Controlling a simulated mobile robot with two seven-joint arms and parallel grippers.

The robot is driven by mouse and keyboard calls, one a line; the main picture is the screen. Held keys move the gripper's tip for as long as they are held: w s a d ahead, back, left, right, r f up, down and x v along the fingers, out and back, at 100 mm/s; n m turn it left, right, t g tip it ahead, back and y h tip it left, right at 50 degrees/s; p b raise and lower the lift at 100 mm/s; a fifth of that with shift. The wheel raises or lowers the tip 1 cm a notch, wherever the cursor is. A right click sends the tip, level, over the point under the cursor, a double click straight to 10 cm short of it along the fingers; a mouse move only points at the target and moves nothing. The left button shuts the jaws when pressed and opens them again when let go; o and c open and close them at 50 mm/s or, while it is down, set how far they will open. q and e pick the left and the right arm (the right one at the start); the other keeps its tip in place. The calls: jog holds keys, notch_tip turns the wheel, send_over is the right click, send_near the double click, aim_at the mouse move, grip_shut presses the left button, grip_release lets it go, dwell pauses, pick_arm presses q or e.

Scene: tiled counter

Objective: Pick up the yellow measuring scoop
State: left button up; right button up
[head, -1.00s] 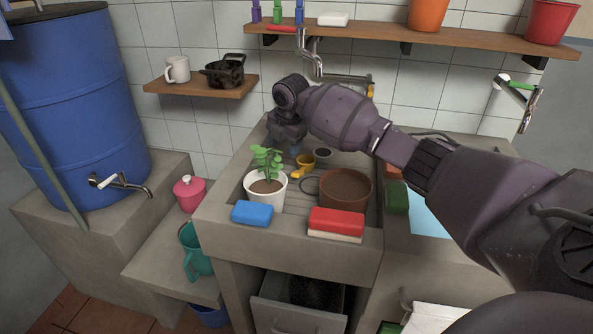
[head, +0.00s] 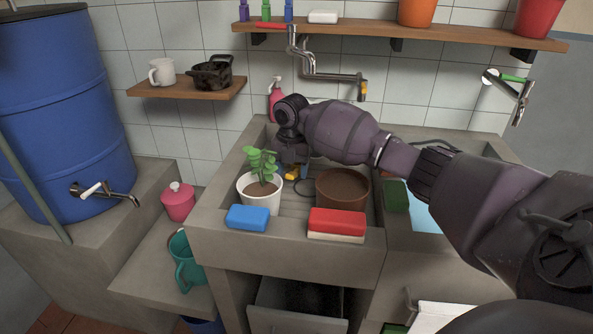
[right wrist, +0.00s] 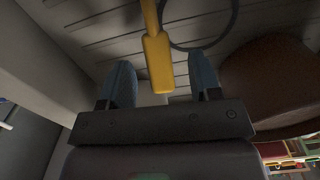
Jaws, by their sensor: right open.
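The yellow measuring scoop (head: 291,173) lies in the ribbed sink basin, between the potted plant and the brown pot, mostly hidden by my right gripper in the head view. In the right wrist view, its yellow handle (right wrist: 158,62) runs between my two open fingertips, nearer the right one, with a gap on both sides. My right gripper (right wrist: 163,85) is open and points down at the handle; it also shows in the head view (head: 293,160). The scoop's bowl is out of the wrist view. My left gripper is not in view.
The brown pot (head: 343,189) with a ring handle stands close on the right. The white plant pot (head: 259,196) stands on the left. A pink bottle (head: 275,100) stands behind.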

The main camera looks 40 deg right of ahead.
notch_tip(320, 180, down, 2)
jog(key=shift+w+f, duration=0.1)
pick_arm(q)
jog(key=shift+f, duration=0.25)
pick_arm(e)
jog(key=shift+r, duration=0.2)
jog(key=c, duration=1)
jog(key=shift+r, duration=0.5)
jog(key=shift+r+p, duration=0.3)
jog(key=s+p, duration=0.1)
jog(key=s, duration=0.1)
jog(key=s+a, duration=0.1)
jog(key=s, duration=0.2)
jog(key=s+a+p, duration=0.1)
jog(key=s, duration=0.1)
jog(key=shift+s+a+p, duration=0.2)
jog(key=shift+s+p, duration=0.1)
jog(key=shift+s, duration=0.05)
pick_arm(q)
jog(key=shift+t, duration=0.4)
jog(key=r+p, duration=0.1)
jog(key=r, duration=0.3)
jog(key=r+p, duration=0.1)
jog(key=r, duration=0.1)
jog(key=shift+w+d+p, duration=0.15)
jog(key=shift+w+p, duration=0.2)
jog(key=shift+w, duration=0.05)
pick_arm(e)
notch_tip(320, 180, up, 13)
jog(key=shift+r, duration=0.2)
